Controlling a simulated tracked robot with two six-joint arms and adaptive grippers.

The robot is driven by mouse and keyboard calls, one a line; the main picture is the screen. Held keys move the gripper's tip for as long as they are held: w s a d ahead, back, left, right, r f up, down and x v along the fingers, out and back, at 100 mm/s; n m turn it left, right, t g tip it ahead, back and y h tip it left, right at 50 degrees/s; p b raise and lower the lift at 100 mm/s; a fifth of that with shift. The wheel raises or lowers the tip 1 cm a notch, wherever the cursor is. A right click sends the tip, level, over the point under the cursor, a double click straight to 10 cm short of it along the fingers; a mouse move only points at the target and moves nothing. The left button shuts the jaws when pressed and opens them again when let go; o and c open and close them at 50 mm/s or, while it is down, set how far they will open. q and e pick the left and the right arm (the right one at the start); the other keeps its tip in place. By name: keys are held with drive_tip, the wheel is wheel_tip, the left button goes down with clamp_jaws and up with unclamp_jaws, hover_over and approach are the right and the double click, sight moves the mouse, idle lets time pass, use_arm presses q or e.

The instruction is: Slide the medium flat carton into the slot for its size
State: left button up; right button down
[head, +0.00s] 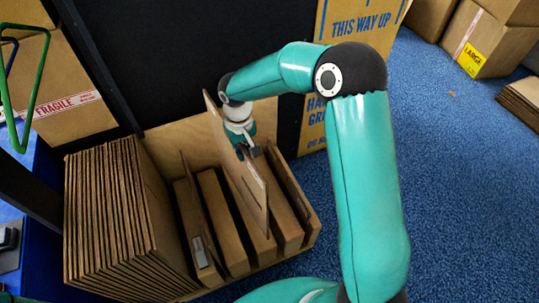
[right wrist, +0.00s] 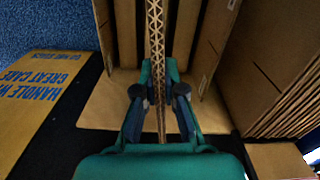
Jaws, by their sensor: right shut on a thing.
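My right gripper (head: 247,150) is shut on a flat brown carton (head: 251,192), which stands on edge, nearly upright, over the wooden slotted rack (head: 172,137). In the right wrist view the fingers (right wrist: 158,92) pinch the carton's corrugated edge (right wrist: 155,40) from both sides. The carton's lower part overlaps the right-hand slots of the rack in the head view. I cannot tell how deep it sits or exactly which slot it lines up with. The rack's slots run side by side between thick brown dividers (head: 222,222). My left gripper is not in view.
Several flat cartons (head: 105,215) stand packed at the rack's left.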

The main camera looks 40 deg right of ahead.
drive_tip(key=d+f+m+b, duration=0.1)
drive_tip(key=d+f+b, duration=0.45)
drive_tip(key=d, duration=0.25)
use_arm(q)
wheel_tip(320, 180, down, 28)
drive_tip(key=b, duration=2)
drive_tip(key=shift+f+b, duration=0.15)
drive_tip(key=shift+b, duration=0.2)
use_arm(e)
wheel_tip(320, 180, down, 28)
drive_tip(key=shift+r, duration=0.15)
drive_tip(key=shift+w+a, duration=0.1)
drive_tip(key=c, duration=1.2)
unclamp_jaws()
drive_tip(key=shift+r, duration=0.1)
